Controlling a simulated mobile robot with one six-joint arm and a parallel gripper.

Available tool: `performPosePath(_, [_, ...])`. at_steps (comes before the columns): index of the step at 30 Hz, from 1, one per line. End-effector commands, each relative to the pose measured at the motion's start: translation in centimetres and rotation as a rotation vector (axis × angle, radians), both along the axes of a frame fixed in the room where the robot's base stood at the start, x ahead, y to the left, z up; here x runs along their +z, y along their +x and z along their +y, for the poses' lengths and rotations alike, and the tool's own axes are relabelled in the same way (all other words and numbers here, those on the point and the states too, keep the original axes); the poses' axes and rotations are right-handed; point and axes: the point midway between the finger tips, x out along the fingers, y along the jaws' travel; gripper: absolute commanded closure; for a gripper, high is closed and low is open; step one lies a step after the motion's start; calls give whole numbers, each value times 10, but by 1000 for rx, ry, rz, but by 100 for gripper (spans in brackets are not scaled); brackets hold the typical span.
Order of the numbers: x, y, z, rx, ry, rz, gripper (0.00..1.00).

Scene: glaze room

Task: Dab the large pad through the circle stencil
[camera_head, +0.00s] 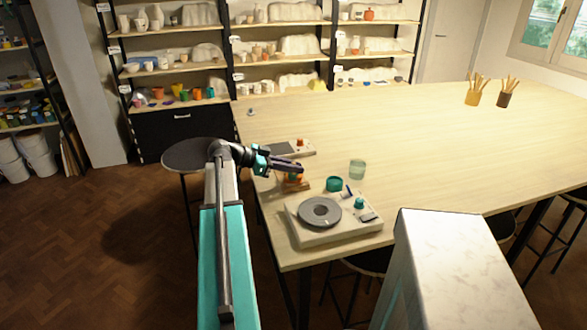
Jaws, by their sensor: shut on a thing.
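My gripper (298,168) reaches in from the left over the near left part of the table. It is shut on a small orange thing (292,177), mostly hidden by the fingers; I cannot tell for sure that it is the large pad. A small wooden piece (294,187) shows just below it. A grey disc with a round hole (308,218), which looks like the circle stencil, lies on a pale board (304,236) right of and nearer than my gripper. A teal knobbed thing (360,203), perhaps another pad, stands on the board's right side.
A teal round pot (334,184) and a clear glass (357,169) stand behind the board. A pale tray with a dark panel (280,150) and an orange knob (299,142) lies beyond my gripper. Tool pots (473,98) stand far right. The table's middle (420,140) is clear.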

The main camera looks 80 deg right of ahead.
Motion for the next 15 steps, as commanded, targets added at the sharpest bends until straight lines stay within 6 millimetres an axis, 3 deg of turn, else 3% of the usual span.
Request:
performPosePath(8, [1,0,0,0,1,-2,100])
performPosePath(15, [14,0,0,0,0,-1,100])
